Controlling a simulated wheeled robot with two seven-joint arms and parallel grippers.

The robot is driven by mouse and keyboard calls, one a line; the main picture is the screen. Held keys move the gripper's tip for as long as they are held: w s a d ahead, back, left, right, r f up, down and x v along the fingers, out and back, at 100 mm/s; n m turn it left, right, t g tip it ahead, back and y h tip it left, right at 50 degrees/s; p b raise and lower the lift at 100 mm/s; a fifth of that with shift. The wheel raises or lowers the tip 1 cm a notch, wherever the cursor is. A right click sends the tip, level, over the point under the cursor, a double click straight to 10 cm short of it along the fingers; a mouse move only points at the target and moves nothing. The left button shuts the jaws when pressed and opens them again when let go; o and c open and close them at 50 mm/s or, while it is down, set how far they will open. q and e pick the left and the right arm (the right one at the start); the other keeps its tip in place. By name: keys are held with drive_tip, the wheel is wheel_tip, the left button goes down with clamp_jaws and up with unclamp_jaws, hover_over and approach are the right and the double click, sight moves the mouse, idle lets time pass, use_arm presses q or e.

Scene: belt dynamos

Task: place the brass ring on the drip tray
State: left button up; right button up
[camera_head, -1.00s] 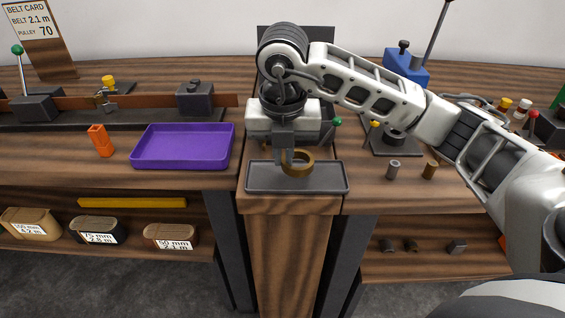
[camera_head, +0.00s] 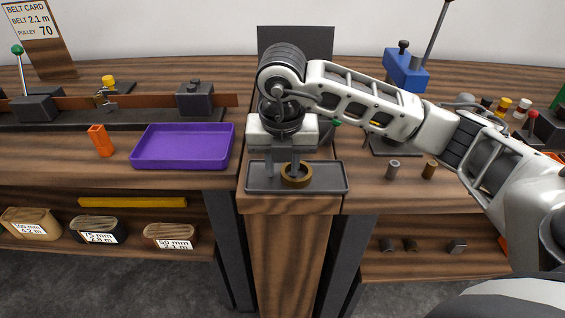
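The brass ring (camera_head: 296,183) lies flat on the right half of the grey drip tray (camera_head: 262,188), inside its rim. My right gripper (camera_head: 282,165) is above the tray with its two fingers spread apart, so it is open. Its right finger comes down at the ring, in or just behind its hole; I cannot tell which, or whether it touches. Its left finger is left of the ring, over the tray. My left gripper is not in view.
A grey cylinder (camera_head: 393,170) and a brass cylinder (camera_head: 430,170) stand right of the drip tray. A blue device (camera_head: 405,70) stands behind them.

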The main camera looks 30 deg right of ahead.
wheel_tip(320, 180, up, 12)
drive_tip(key=s+a+p, duration=0.1)
drive_tip(key=s+p, duration=0.1)
drive_tip(key=s+a+f+n+g+y, duration=0.3)
drive_tip(key=s+a+y, duration=0.15)
drive_tip(key=a, duration=0.45)
drive_tip(key=s+a+f+n+g+y, duration=0.2)
drive_tip(key=s+a+g+y, duration=0.15)
drive_tip(key=a+y, duration=0.4)
drive_tip(key=a+r+m+t+y, duration=0.45)
drive_tip(key=a+r+y, duration=0.25)
drive_tip(key=y, duration=0.4)
drive_tip(key=w+d+f+m+t+h, duration=0.4)
drive_tip(key=d+f+m+t+h, duration=0.15)
drive_tip(key=m+t, duration=0.45)
drive_tip(key=w+d+f+m+t+h, duration=0.4)
drive_tip(key=f+m+t+h, duration=0.35)
drive_tip(key=m, duration=0.45)
drive_tip(key=s+d+f+m+g+h, duration=0.2)
drive_tip(key=s+f, duration=0.3)
drive_tip(key=f, duration=0.4)
drive_tip(key=s+d+f+m+g+h, duration=0.3)
drive_tip(key=s+f, duration=0.3)
drive_tip(key=f, duration=0.4)
drive_tip(key=shift+s+d+m+g+h, duration=0.15)
drive_tip(key=shift+d+m+g+h, duration=0.2)
drive_tip(key=shift+g, duration=0.4)
